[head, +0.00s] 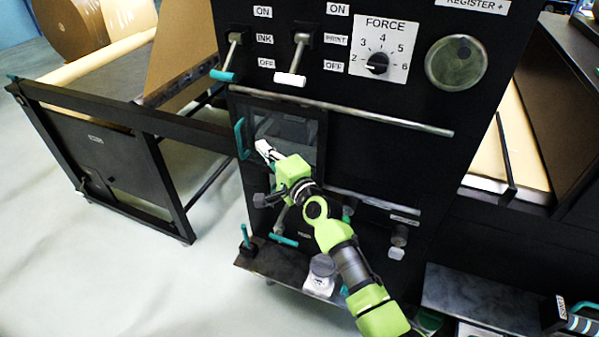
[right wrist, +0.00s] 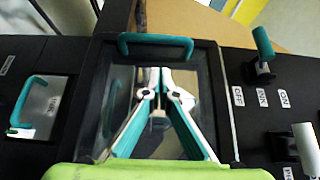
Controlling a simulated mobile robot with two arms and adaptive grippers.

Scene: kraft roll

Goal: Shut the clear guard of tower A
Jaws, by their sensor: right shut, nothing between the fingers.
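The clear guard (head: 300,132) is a dark-framed see-through pane at the left end of two horizontal rails on the black tower front. Its teal handle (head: 240,138) stands on its left edge. The handle also shows in the right wrist view (right wrist: 155,40), across the top of the pane. My right gripper (head: 262,147) is shut and empty, just right of the handle and in front of the pane. In the right wrist view its fingertips (right wrist: 160,72) lie below the handle. I cannot tell whether they touch the guard. My left gripper is not in view.
Above the guard are an ink lever (head: 228,58), a print lever (head: 295,62) and a force dial (head: 377,62). The upper rail (head: 380,119) runs right across a bare black front. Below are a shelf (head: 268,262) and knobs. A black frame (head: 110,115) stands left.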

